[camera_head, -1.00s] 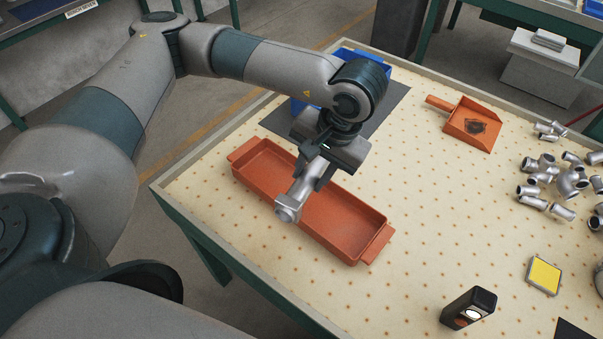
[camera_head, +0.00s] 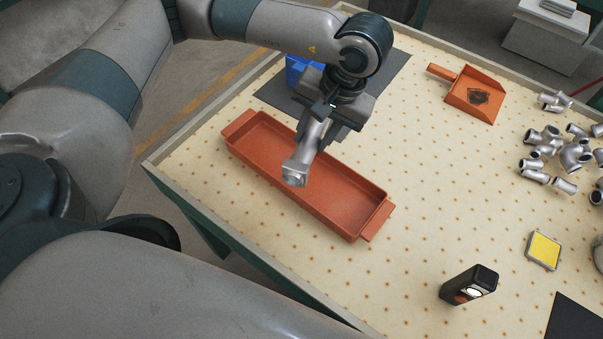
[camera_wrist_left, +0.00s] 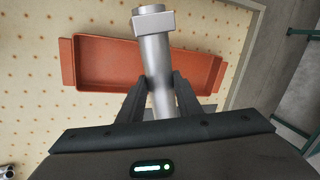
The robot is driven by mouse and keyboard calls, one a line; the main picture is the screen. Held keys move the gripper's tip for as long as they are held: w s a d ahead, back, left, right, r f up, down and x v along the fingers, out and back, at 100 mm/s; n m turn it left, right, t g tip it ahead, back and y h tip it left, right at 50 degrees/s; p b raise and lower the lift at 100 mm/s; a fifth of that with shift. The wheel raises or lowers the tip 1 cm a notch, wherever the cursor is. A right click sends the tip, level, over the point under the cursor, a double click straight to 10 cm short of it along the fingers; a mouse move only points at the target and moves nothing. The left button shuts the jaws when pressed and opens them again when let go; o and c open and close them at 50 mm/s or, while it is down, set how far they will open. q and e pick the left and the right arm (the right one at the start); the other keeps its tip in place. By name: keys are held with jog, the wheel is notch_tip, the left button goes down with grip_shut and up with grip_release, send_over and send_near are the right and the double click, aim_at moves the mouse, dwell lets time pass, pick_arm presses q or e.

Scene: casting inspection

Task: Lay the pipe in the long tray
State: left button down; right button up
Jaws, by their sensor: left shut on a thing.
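The long tray (camera_head: 250,130) is orange-red, shallow and has a handle tab at each end. It lies on the speckled table and looks empty inside. The pipe (camera_head: 296,172) is a silver-grey tube with a thicker squared end. My left gripper (camera_head: 318,130) is shut on the pipe and holds it above the tray, pointing across the tray's length. In the left wrist view the pipe (camera_wrist_left: 157,60) stands out between the two fingers (camera_wrist_left: 160,95), crossing over the tray (camera_wrist_left: 100,62). The pipe's far end is hidden by the gripper. My right gripper is not in view.
A blue bin (camera_head: 303,72) on a dark mat (camera_head: 385,75) stands behind the arm. An orange dustpan (camera_head: 473,95), several silver pipe fittings (camera_head: 570,152), a yellow pad (camera_head: 544,250) and a black device (camera_head: 468,285) are to the right. The table between is clear.

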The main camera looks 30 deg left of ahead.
pick_arm(q)
jog(key=w+d+f+n+g+h+b, duration=0.2)
jog(key=d+f+n, duration=0.5)
jog(key=n, duration=0.7)
jog(key=shift+w+d+f+g+b, duration=0.15)
jog(key=shift+w+d+g+b, duration=0.3)
jog(key=shift+d+b, duration=0.65)
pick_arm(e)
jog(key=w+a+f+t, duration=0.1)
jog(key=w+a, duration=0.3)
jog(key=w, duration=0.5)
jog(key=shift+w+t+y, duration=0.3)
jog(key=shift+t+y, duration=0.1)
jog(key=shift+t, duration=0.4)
pick_arm(q)
jog(key=shift+w+a, duration=0.1)
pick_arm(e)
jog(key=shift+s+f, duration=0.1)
